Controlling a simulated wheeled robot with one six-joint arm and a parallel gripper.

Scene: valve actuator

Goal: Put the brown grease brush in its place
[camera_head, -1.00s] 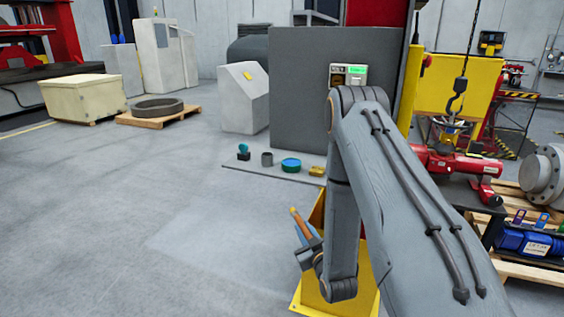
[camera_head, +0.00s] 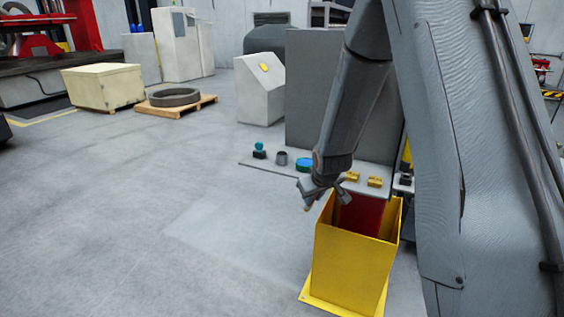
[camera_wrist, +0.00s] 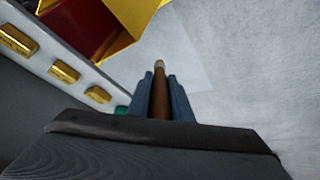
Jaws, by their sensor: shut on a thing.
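My gripper (camera_head: 322,188) is shut on the brown grease brush (camera_wrist: 159,98). In the wrist view its brown handle stands between my two blue-grey fingers (camera_wrist: 160,100), with a paler tip pointing away from me. In the head view only a small orange-brown bit of the brush (camera_head: 307,208) shows below the fingers. The gripper is in front of the shelf, by the upper left rim of a yellow open-topped bin (camera_head: 350,265). A grey cup (camera_head: 281,158) stands on the shelf, left of the gripper.
The low grey shelf (camera_head: 250,164) also bears a teal-topped item (camera_head: 259,150), a blue round tin (camera_head: 304,164) partly behind my arm, and gold blocks (camera_head: 375,181). The bin is dark red inside. A grey panel (camera_head: 305,90) rises behind.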

